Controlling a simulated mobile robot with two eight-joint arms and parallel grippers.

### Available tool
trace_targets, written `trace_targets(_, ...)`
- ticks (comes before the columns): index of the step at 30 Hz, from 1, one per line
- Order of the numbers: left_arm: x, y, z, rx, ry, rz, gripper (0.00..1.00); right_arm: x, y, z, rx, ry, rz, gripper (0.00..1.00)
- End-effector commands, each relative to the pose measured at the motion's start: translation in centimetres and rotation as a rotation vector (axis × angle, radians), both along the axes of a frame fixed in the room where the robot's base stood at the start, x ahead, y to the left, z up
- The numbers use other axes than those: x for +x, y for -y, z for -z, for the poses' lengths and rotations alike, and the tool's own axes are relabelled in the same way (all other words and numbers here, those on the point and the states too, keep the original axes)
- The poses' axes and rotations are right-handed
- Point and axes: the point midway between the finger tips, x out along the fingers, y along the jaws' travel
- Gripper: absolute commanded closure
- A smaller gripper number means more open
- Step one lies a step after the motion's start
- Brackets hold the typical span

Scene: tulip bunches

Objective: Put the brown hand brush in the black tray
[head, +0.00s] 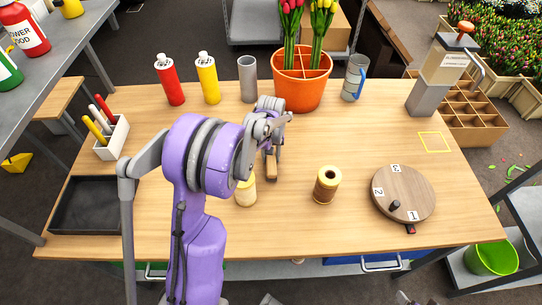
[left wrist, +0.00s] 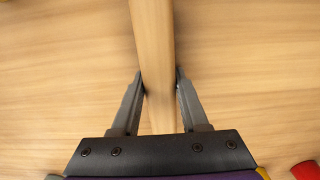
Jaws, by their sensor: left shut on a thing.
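The brown hand brush (head: 271,168) is near the middle of the table, mostly hidden by my left arm in the head view. Its long wooden handle (left wrist: 153,40) runs between the fingers in the left wrist view; no bristles show. My left gripper (head: 272,148) is shut on the brush, and its fingertips (left wrist: 158,76) press on both sides of the handle. The wood table fills the background there; I cannot tell the height of the brush. The black tray (head: 95,205) lies empty at the table's left front corner.
A white pen holder (head: 112,138) stands behind the tray. A red bottle (head: 170,80), a yellow bottle (head: 208,78) and an orange tulip pot (head: 301,85) line the back.

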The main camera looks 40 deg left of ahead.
Motion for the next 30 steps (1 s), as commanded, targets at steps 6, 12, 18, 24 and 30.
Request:
trace_targets(6,0.0,0.0,0.1,0.000,0.000,0.000,1.00,0.0,0.0,0.0,0.000,0.000,0.000,0.26)
trace_targets(12,0.0,0.0,0.5,0.000,0.000,0.000,0.51,-0.1,0.0,0.4,0.000,-0.002,0.000,0.26)
trace_targets(18,0.0,0.0,0.5,0.000,0.000,0.000,0.26,-0.1,0.0,0.3,0.000,-0.002,0.000,0.26)
trace_targets(24,0.0,0.0,0.4,0.000,0.000,0.000,0.26,-0.1,0.0,0.3,0.000,-0.002,0.000,0.26)
trace_targets(30,0.0,0.0,-1.2,0.001,0.001,0.000,0.26,0.0,0.0,-0.2,0.000,0.001,0.000,0.26)
